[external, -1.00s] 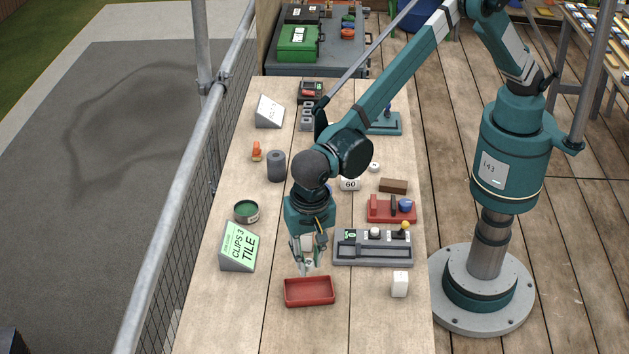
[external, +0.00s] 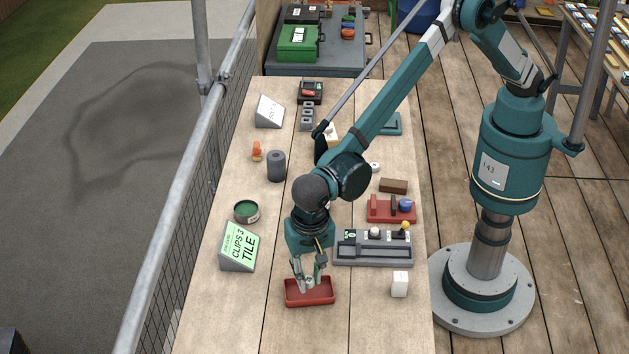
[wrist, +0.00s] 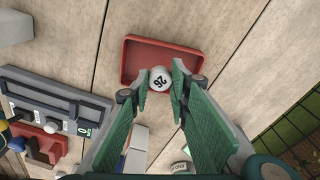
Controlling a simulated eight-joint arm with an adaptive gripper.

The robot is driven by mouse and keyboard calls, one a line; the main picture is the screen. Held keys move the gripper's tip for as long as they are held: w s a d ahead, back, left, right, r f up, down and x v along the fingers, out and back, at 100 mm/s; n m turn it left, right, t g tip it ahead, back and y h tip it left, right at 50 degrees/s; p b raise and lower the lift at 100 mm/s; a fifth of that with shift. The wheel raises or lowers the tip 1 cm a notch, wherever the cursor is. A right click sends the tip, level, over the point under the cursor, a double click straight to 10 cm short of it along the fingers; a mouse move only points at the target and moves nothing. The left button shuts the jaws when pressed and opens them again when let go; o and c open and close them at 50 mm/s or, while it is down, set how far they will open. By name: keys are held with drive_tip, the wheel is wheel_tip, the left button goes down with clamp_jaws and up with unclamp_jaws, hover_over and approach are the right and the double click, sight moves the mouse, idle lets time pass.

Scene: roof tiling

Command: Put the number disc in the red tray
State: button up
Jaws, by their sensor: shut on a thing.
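The red tray (external: 318,301) lies on the bench under my gripper (external: 308,285); in the wrist view the red tray (wrist: 185,54) is just beyond the fingertips. My gripper (wrist: 161,82) is shut on the number disc (wrist: 160,77), a white round piece with black digits that look like 26. The disc overlaps the tray's near part in the wrist view. Whether it touches the tray floor I cannot tell. In the external view the disc is mostly hidden by the fingers.
A grey device with knobs (external: 372,248) stands right of the tray, and a white block (external: 399,284) stands to its right. A green sign (external: 238,247) reading CLIPS 3 TILE and a green tin (external: 246,211) are on the left. The bench front is clear.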

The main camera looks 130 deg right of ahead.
sight(309, 282)
drive_tip(key=shift+f, duration=1.6)
drive_tip(key=shift+f, duration=0.15)
drive_tip(key=o, duration=0.3)
drive_tip(key=shift+o, duration=0.7)
wheel_tip(309, 282, up, 12)
drive_tip(key=shift+w+a+p, duration=0.2)
drive_tip(key=shift+a+p, duration=0.1)
drive_tip(key=shift+a, duration=0.15)
drive_tip(key=shift+r, duration=0.2)
